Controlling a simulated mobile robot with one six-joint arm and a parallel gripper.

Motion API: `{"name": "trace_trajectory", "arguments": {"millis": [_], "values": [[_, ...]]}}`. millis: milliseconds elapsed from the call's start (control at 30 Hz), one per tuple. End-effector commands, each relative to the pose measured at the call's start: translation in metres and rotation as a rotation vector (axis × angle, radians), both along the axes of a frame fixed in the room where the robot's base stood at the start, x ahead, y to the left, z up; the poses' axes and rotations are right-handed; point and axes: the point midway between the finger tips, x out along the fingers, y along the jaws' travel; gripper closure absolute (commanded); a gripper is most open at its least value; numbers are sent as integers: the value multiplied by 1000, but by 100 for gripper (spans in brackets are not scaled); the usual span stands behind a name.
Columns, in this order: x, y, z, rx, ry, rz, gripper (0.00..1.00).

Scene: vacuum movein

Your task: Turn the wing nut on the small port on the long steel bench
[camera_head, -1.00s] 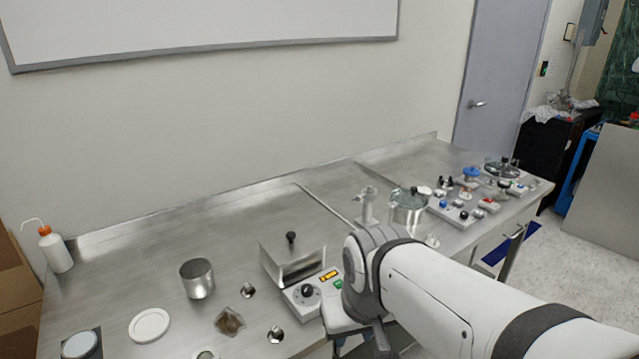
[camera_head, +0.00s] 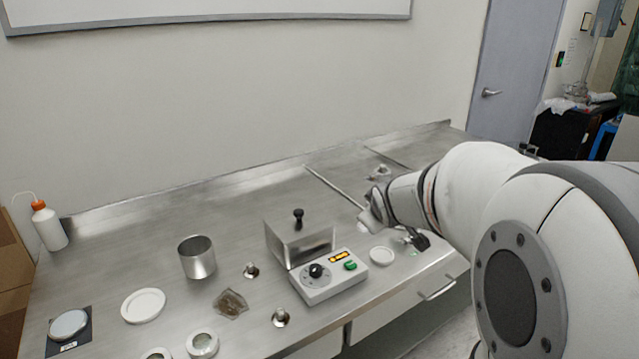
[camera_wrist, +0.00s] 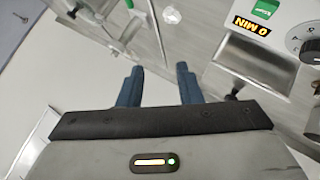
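A small steel fitting (camera_head: 379,171), which looks like the port, stands on the long steel bench (camera_head: 110,262) behind my arm in the head view. My wrist partly covers that area, and I cannot make out the wing nut in either view. My gripper (camera_head: 414,241) is low over the bench's front part, to the right of the timer box and apart from the fitting. In the wrist view my gripper (camera_wrist: 159,75) shows two blue fingers spread apart with nothing between them.
A timer box (camera_head: 325,278) with a dial stands left of my gripper, and also shows in the wrist view (camera_wrist: 277,40). A small white dish (camera_head: 382,256) lies between them. A steel box (camera_head: 300,240), a cup (camera_head: 197,258) and several small parts lie further left.

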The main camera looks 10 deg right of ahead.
Motion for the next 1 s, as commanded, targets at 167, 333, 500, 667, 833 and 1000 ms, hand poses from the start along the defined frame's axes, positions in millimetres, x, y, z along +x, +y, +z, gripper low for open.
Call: {"name": "trace_trajectory", "arguments": {"millis": [167,333,500,667,833,1000], "values": [[84,-55,-38,-285,-216,203,68],[124,-84,-55,-490,-366,354,68],[138,-94,-61,-584,-442,425,68],[153,-95,-61,-602,-457,440,68],[181,-96,-64,-601,-456,438,68],[204,-97,-66,-599,-455,437,68]]}}
